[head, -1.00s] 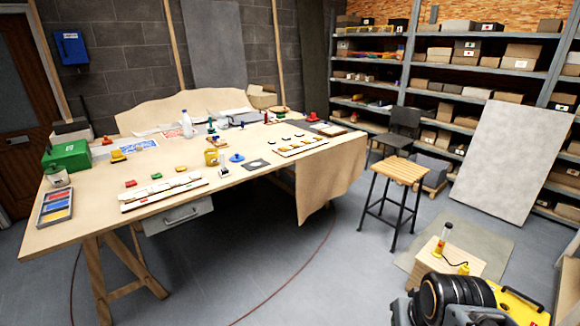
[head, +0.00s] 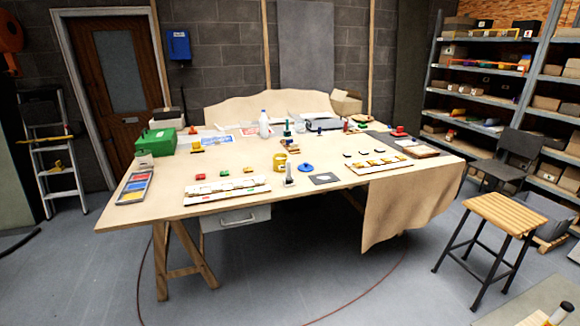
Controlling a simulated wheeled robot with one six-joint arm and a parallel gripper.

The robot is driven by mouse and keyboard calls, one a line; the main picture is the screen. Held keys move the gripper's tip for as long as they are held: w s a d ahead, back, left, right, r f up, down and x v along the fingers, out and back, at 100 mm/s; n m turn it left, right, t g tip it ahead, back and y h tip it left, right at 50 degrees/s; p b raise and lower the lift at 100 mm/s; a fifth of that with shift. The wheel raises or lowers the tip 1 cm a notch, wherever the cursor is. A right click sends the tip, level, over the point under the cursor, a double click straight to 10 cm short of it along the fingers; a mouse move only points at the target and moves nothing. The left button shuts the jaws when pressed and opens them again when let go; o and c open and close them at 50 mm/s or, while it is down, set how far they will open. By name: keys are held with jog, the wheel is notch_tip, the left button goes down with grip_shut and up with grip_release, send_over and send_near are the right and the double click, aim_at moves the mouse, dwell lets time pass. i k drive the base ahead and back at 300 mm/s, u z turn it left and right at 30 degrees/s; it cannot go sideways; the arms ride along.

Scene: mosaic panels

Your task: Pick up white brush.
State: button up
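A slim, upright whitish object (head: 289,174) stands near the front edge of the work table (head: 400,190). It may be the white brush, but it is too small to be sure. It stands between a white strip of tiles (head: 222,191) on its left and a grey square (head: 324,179) on its right. My gripper is not in view.
A yellow pot (head: 280,163) and a blue disc (head: 305,168) stand just behind the upright object. A cloth or sheet (head: 410,210) hangs over the table's front right. A stool (head: 505,215) stands at right. The floor before the table is clear.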

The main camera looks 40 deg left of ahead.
aim_at(288, 179)
jog(key=u, duration=0.4)
jog(key=i, duration=1.95)
jog(key=u, duration=1.8)
jog(key=i, duration=1.1)
jog(key=u, duration=1.15)
